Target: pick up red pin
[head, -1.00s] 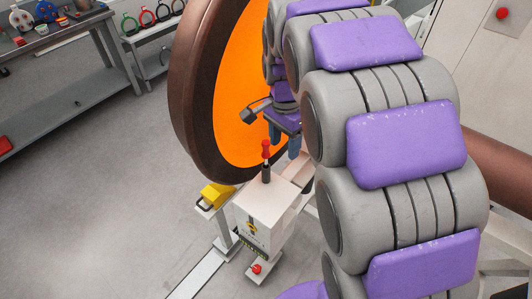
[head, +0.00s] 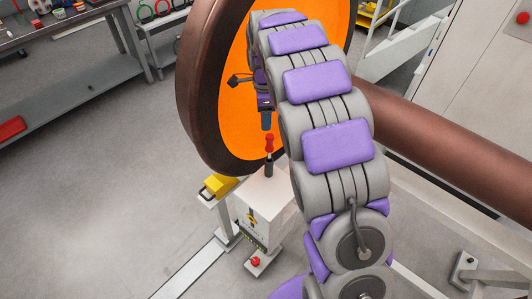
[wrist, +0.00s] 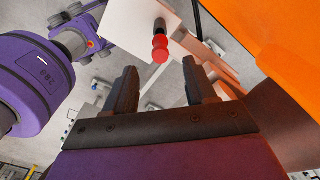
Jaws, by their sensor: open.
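The red pin (head: 269,143) stands upright in the top of a white box-shaped stand (head: 267,190), with a dark collar below its red knob. In the wrist view the pin (wrist: 160,48) shows beyond the fingertips, between their two lines. My gripper (wrist: 162,78) is open and empty, its two dark fingers apart on either side of the pin's line. In the head view my gripper (head: 266,120) is just above the pin, seen side-on and partly hidden by my wrist.
A large brown-rimmed orange wheel (head: 232,110) stands right behind the box, with a brown axle (head: 440,155) running right. A yellow block (head: 219,186) sits left of the box. A workbench (head: 70,50) is at far left. The floor at left is open.

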